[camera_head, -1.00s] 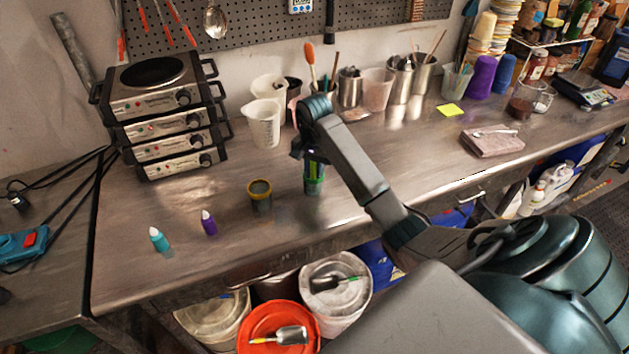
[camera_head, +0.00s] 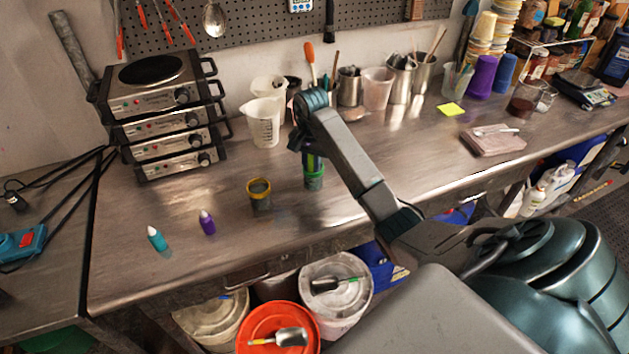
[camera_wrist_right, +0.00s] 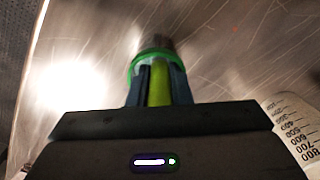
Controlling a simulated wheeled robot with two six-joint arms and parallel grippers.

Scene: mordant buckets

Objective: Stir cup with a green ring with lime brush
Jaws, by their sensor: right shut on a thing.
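The cup with a green ring (camera_head: 314,181) stands on the steel bench below my right gripper (camera_head: 312,158). In the right wrist view, its green ring (camera_wrist_right: 134,64) shows just beyond the fingertips. My right gripper (camera_wrist_right: 159,84) is shut on the lime brush (camera_wrist_right: 160,86), whose lime handle shows between the fingers. The brush points down at the cup; its lower end is hidden, so I cannot tell how deep it sits. My left gripper is not in view.
A cup with a yellow ring (camera_head: 259,200) stands to the left. A purple-bodied bottle (camera_head: 207,223) and a teal one (camera_head: 157,239) stand near the front edge. A clear beaker (camera_head: 263,124) and stacked hot plates (camera_head: 165,100) are behind.

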